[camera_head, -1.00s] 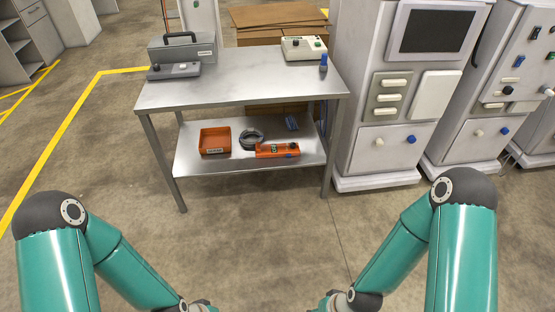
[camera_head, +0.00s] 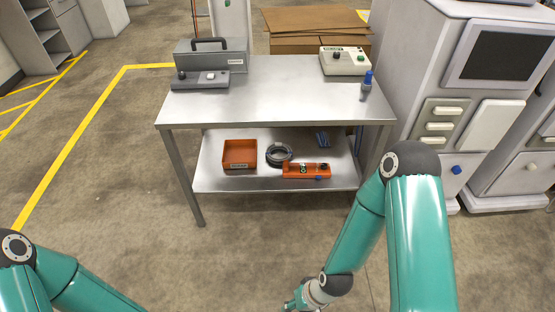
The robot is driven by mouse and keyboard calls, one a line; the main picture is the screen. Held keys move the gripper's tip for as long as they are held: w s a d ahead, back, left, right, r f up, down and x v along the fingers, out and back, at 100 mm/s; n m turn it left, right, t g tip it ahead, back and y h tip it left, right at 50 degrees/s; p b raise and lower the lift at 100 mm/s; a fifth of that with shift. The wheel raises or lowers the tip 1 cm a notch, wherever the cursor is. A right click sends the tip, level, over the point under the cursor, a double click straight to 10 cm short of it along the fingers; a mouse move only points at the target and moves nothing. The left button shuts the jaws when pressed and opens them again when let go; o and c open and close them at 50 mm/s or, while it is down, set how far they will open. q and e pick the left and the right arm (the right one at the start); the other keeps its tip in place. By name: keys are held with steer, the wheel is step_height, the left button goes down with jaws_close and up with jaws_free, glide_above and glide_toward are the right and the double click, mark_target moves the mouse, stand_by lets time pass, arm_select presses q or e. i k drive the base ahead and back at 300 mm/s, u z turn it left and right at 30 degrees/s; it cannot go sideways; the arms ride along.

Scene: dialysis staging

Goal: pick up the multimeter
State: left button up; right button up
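No thing is clearly marked as the multimeter. A white box (camera_head: 344,62) with a black knob, a green-marked panel and a small red button stands at the back right of the steel table's top (camera_head: 275,100). A long orange device (camera_head: 306,170) with a pale green spot and dark parts lies on the lower shelf (camera_head: 260,185); I cannot tell which of them is the multimeter. My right arm reaches down to the bottom middle, in front of the table, and its gripper is below the picture. My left arm shows at the bottom left; its gripper is out of view.
An orange bin (camera_head: 240,154), a grey cable coil (camera_head: 279,155) and blue items (camera_head: 322,139) are on the lower shelf. A grey case (camera_head: 212,58), a grey box with a white button (camera_head: 200,80) and a blue-topped item (camera_head: 366,85) are on top. White machines (camera_head: 485,110) stand right.

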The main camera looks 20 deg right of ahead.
mark_target(290, 170)
steer(key=z, duration=0.05)
steer(key=i, duration=1)
steer(key=z, duration=0.5)
